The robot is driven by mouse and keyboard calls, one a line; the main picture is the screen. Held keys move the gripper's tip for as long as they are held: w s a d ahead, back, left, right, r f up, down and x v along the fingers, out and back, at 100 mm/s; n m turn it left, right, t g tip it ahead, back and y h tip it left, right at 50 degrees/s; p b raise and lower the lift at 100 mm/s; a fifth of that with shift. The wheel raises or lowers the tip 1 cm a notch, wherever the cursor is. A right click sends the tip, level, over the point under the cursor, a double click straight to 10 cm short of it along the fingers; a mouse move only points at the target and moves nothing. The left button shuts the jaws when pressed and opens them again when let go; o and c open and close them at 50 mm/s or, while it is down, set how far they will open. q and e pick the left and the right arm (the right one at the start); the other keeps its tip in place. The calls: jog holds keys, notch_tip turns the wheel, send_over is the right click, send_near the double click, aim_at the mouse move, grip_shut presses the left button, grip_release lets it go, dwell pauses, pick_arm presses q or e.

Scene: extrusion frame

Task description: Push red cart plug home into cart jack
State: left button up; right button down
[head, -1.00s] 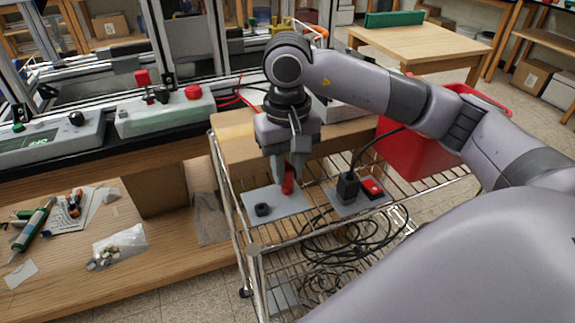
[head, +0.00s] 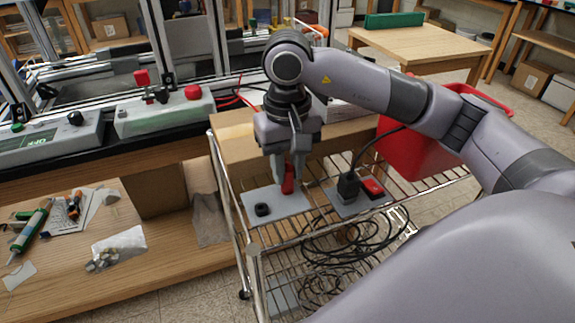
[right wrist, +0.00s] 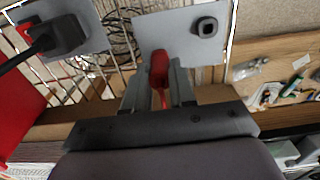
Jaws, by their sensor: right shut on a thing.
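The red cart plug (head: 288,181) is upright between the fingers of my right gripper (head: 287,176), which is shut on it. In the right wrist view the red plug (right wrist: 159,69) sits between the fingertips, over the edge of a grey plate (right wrist: 160,35). The plug's lower end is at the plate in the head view; I cannot tell whether it touches. My left gripper is not in view.
A second plate beside it holds a black plug with a cable (head: 348,187) and a red rocker switch (head: 372,187). Coiled black cable (head: 345,240) lies on the wire shelf below.

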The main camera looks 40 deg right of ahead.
aim_at(288, 169)
jog(key=shift+f, duration=0.1)
dwell(0.5)
jog(key=c, duration=0.8)
grip_release()
jog(key=shift+c, duration=0.2)
jog(key=shift+r, duration=3.6)
